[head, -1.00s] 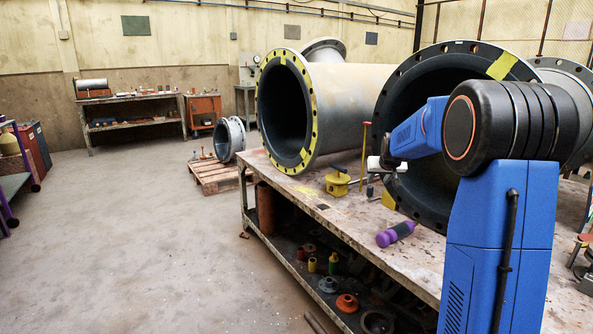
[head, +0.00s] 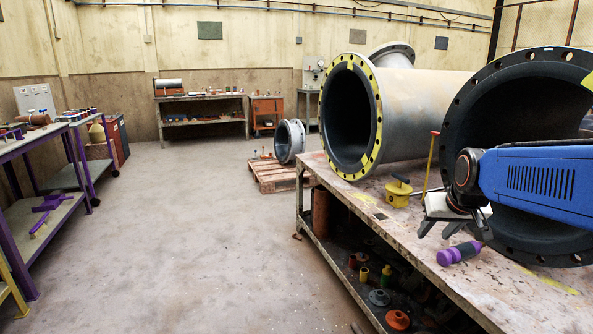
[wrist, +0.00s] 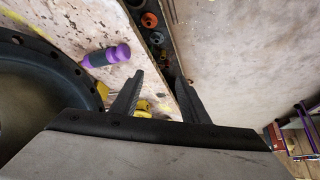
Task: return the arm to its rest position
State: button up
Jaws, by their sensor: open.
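My blue arm (head: 535,180) reaches in from the right edge of the head view, in front of a large dark-lined pipe. My gripper (head: 437,232) hangs at its end above the workbench, fingers pointing down and to the left. In the wrist view my gripper (wrist: 156,90) shows two dark fingers spread apart with nothing between them. Beyond the fingers are the bench edge and lower shelf. A purple bottle-like object (head: 459,253) lies on the bench near the gripper, apart from it; it also shows in the wrist view (wrist: 106,56).
The yellow-rimmed pipe (head: 378,130) and dark-flanged pipe (head: 462,112) rest on the workbench (head: 540,285). A yellow tool (head: 398,193) stands between them. A pallet (head: 270,178) lies beyond. Purple-framed carts (head: 25,225) stand at left. The middle floor (head: 190,240) is clear.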

jog(key=s+a+f, duration=0.2)
jog(key=s, duration=0.6)
jog(key=s+a+f+n+g, duration=0.1)
jog(key=s+a+f, duration=0.1)
jog(key=s, duration=0.6)
jog(key=s+a+f, duration=0.2)
jog(key=s+f, duration=0.2)
jog(key=s, duration=0.5)
jog(key=shift+f+g+y, duration=0.2)
jog(key=shift+g+y, duration=0.1)
jog(key=shift+g, duration=0.1)
